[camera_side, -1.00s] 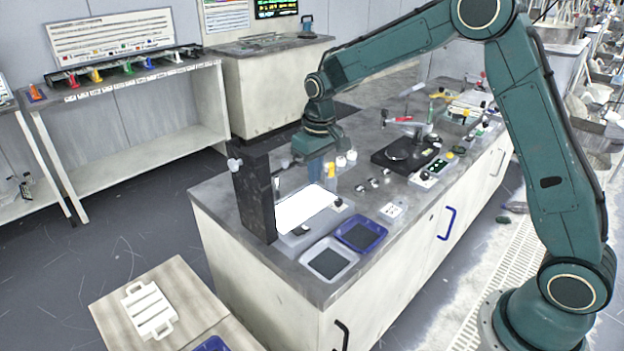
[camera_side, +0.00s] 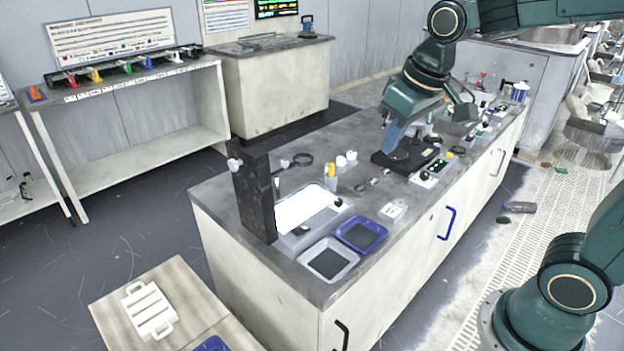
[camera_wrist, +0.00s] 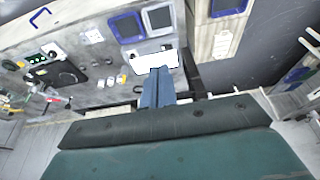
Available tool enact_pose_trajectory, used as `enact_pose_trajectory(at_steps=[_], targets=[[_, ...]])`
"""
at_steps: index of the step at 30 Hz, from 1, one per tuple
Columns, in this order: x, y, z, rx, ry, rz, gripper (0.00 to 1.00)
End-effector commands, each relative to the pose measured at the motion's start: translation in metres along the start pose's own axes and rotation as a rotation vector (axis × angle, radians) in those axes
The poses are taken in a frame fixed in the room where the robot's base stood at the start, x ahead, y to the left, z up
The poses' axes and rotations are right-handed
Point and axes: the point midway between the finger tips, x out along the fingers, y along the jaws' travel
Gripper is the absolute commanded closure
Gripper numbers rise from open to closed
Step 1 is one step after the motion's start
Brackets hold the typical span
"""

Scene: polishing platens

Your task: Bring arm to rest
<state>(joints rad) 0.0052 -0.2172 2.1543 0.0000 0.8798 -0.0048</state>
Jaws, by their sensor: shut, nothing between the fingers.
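My gripper (camera_side: 392,138) is above the bench near the black polishing platen (camera_side: 408,155), pointing down and tilted to the left. Its blue fingers are together and hold nothing. In the wrist view the shut gripper (camera_wrist: 159,72) shows at the centre, with the teal wrist housing below it. The arm's link partly hides the back of the bench in the side view. I cannot tell how far above the platen the fingertips are.
The grey bench carries a lit white panel (camera_side: 300,208), a dark upright stand (camera_side: 254,195), a blue tray (camera_side: 361,234), a white tray (camera_side: 328,260) and small white jars (camera_side: 346,158). A wooden table (camera_side: 190,290) stands front left. The floor at left is clear.

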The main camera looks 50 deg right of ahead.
Motion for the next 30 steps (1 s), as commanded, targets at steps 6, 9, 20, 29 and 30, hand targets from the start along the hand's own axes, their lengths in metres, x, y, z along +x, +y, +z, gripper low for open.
enact_pose_trajectory(at_steps=[6,9,20,29,30], targets=[[-0.023,-0.001,0.041,0.000,0.055,0.000,1.00],[-0.030,-0.001,0.060,0.000,0.079,-0.001,1.00],[-0.039,-0.002,0.118,0.000,0.152,-0.002,1.00],[-0.038,-0.002,0.132,0.000,0.167,-0.002,1.00],[-0.038,-0.002,0.132,0.000,0.167,-0.002,1.00]])
